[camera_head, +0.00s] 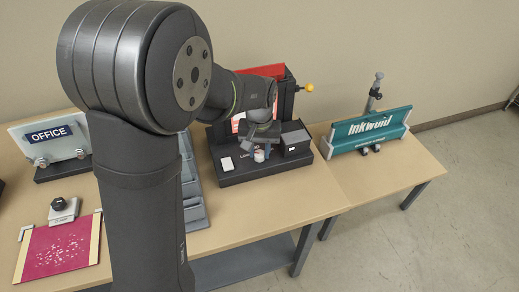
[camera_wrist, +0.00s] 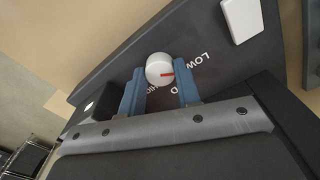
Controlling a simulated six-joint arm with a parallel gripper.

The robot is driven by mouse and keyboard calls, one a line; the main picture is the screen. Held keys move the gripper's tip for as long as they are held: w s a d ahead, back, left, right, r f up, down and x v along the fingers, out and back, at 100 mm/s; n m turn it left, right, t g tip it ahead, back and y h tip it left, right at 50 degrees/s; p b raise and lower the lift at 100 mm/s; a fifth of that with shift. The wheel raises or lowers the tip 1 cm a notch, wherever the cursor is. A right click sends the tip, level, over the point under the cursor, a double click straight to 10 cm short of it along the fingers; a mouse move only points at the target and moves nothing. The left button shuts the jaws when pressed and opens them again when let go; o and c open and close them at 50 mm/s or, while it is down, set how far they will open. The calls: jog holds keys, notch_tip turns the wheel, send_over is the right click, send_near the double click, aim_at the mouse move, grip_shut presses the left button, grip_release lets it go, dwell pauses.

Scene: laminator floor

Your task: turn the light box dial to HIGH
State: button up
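The light box dial (camera_wrist: 160,68) is a round white knob with a red pointer line, on a dark sloping panel (camera_wrist: 110,68). Other lettering below the dial is partly hidden by my gripper; part of a D shows, and HIGH is not clearly readable. My gripper (camera_wrist: 160,84) has its two blue fingers on either side of the dial, with visible gaps, so it is open. In the head view the dial (camera_head: 259,155) shows small below my gripper (camera_head: 262,146).
A white rectangular piece (camera_wrist: 241,18) sits on the panel beside the dial. A black box (camera_head: 295,141) stands close to its right in the head view. A teal Inkwoid sign (camera_head: 371,127) and an OFFICE sign (camera_head: 50,136) flank the unit. Bare table lies in front.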

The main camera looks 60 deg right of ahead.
jog(key=shift+m, duration=0.4)
jog(key=m, duration=0.6)
jog(key=shift+m, duration=0.3)
jog(key=m, duration=1)
jog(key=shift+m, duration=2.5)
jog(key=o, duration=1)
